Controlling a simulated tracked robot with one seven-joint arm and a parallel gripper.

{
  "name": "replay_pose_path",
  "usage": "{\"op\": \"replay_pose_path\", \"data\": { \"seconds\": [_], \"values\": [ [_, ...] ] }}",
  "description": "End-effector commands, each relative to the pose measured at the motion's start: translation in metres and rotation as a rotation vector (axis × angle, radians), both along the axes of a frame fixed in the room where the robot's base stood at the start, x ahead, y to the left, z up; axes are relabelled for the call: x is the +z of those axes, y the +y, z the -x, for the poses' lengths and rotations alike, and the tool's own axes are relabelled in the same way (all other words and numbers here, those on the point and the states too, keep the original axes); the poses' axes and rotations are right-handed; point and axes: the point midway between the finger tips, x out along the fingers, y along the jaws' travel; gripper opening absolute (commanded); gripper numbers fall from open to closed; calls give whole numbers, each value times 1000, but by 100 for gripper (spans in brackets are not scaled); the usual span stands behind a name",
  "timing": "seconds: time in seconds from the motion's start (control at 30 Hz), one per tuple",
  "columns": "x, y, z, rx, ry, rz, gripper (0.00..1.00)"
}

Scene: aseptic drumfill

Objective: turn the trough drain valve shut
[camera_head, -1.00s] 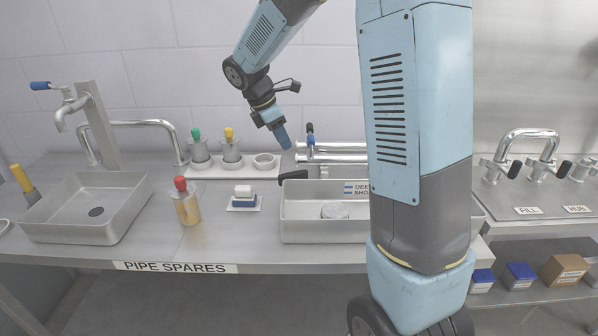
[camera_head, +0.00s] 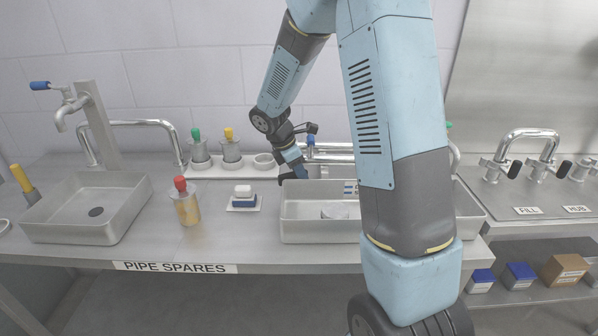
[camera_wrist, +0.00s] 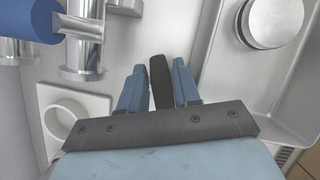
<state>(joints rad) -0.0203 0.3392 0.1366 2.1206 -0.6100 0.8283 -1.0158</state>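The trough (camera_head: 300,234) is a steel basin at the middle of the bench. A black lever handle (camera_head: 285,178), which looks like the drain valve's, sits at its back left corner. My gripper (camera_head: 301,171) is down at this handle in the head view and partly covers it. In the wrist view, the black handle (camera_wrist: 160,80) stands between the two blue fingers of my gripper (camera_wrist: 159,78). The fingers are open, with a narrow gap showing on each side of the handle. The valve body is hidden.
A blue-handled steel tap (camera_wrist: 83,30) stands close to the left of my fingers. A white holder (camera_wrist: 68,118) with a round socket lies nearby. A round metal piece (camera_wrist: 274,22) is in the trough. A red-capped bottle (camera_head: 187,203) and a blue-white block (camera_head: 243,199) stand left of the trough.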

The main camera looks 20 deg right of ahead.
Motion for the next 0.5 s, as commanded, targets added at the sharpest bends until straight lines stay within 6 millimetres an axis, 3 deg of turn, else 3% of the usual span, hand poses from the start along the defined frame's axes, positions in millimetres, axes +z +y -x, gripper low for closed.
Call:
{"op": "replay_pose_path", "data": {
  "seconds": [0.23,0.5],
  "values": [
    [0,0,0,0,-1,0,32],
    [0,0,0,0,-1,0,6]
  ]
}}
